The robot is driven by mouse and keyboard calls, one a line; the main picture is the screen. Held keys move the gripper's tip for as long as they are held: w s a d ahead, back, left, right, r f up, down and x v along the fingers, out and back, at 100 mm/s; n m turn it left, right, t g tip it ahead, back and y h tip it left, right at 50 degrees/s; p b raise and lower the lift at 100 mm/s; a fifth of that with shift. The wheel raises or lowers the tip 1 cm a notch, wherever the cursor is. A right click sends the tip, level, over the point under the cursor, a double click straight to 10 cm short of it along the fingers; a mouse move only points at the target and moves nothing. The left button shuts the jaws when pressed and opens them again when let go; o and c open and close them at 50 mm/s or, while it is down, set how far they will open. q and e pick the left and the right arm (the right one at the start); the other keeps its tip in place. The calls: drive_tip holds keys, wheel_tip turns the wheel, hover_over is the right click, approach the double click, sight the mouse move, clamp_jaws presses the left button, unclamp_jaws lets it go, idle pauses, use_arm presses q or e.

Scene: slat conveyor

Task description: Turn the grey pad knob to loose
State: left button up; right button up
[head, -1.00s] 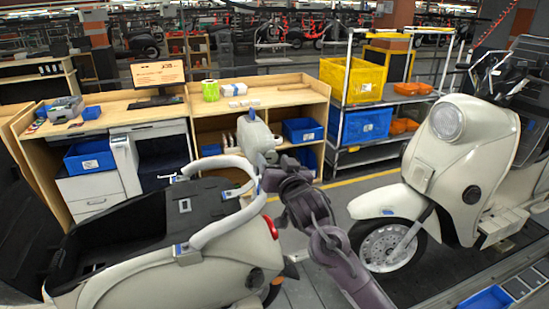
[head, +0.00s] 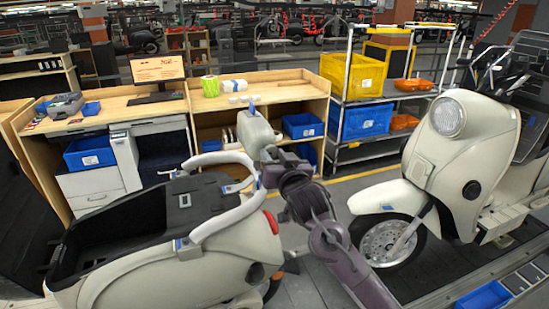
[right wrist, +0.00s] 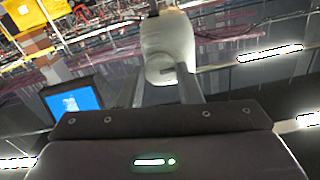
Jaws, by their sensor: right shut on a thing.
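The pale grey pad (head: 256,137) with a blue tab on top stands at the rear rail of the cream scooter (head: 190,275) on the left. My right gripper (head: 264,172) is at the pad's lower near side; its fingertips are hard to make out there. In the right wrist view, the pad (right wrist: 168,36) is straight ahead and its rounded grey end, which I take as the knob (right wrist: 158,70), lies between the two fingers (right wrist: 160,85). The fingers are closed on it. The knob's marks cannot be read. My left gripper is out of view.
The curved grab rail (head: 225,222) of the scooter runs close to my right gripper. A second cream scooter (head: 455,165) stands to the right. Behind are a wooden workbench (head: 285,90) and a rack with a yellow bin (head: 353,77).

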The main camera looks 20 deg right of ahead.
drive_tip(key=n+b, duration=0.1)
drive_tip(key=n, duration=0.4)
drive_tip(key=shift+b, duration=0.4)
drive_tip(key=n+b, duration=0.1)
drive_tip(key=n, duration=0.2)
drive_tip(key=shift+f+n+b, duration=0.1)
drive_tip(key=shift+n+b, duration=0.2)
drive_tip(key=shift+n, duration=0.1)
drive_tip(key=n+b, duration=0.2)
drive_tip(key=n, duration=0.1)
drive_tip(key=shift+n, duration=0.3)
drive_tip(key=n+b, duration=0.3)
drive_tip(key=n, duration=0.1)
drive_tip(key=shift+n, duration=0.3)
drive_tip(key=n+b, duration=0.4)
drive_tip(key=shift+f, duration=0.1)
drive_tip(key=n+b, duration=0.3)
drive_tip(key=n, duration=0.2)
drive_tip(key=shift+b, duration=0.3)
drive_tip(key=n+b, duration=0.4)
drive_tip(key=n, duration=0.1)
drive_tip(key=shift+n+b, duration=1.15)
drive_tip(key=shift+n, duration=0.55)
